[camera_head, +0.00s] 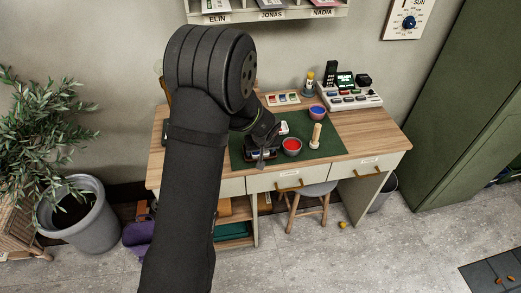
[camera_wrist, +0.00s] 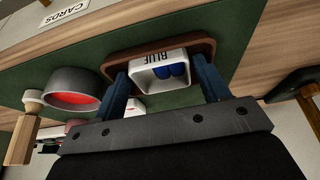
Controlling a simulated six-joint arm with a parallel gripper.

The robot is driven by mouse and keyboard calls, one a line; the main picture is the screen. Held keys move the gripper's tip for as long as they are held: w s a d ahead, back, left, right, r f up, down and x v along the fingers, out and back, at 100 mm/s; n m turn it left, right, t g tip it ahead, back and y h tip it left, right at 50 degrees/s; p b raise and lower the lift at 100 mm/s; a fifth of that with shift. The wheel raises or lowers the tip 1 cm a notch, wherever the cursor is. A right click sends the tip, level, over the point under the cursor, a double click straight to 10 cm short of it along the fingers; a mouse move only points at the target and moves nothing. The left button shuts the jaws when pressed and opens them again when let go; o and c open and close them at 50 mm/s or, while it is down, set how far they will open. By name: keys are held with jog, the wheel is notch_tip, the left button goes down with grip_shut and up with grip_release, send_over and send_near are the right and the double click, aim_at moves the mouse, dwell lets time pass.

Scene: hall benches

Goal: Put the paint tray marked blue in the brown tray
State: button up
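The white paint tray marked BLUE (camera_wrist: 147,70), with blue contents, is between the two fingers of my gripper (camera_wrist: 165,82) in the wrist view. The fingers appear to meet its two sides. It lies within the outline of the brown tray (camera_wrist: 203,47); I cannot tell whether it rests on the floor of that tray or is held just above it. In the head view my gripper (camera_head: 262,148) is low over the left front of the green mat, and it hides most of the brown tray.
On the green mat (camera_head: 244,162) are a red-filled bowl (camera_head: 291,148), a wooden-handled thing (camera_head: 315,136) and another small white tray (camera_head: 283,128). A blue-filled bowl (camera_head: 317,113) stands behind them. A device with a screen (camera_head: 345,97) stands back right. The right desktop (camera_head: 372,135) is clear.

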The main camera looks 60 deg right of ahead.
jog(key=shift+r, duration=0.1)
jog(key=v, duration=1.2)
jog(key=x, duration=1.2)
jog(key=shift+d+r, duration=0.1)
jog(key=shift+r, duration=1.35)
jog(key=shift+f, duration=0.1)
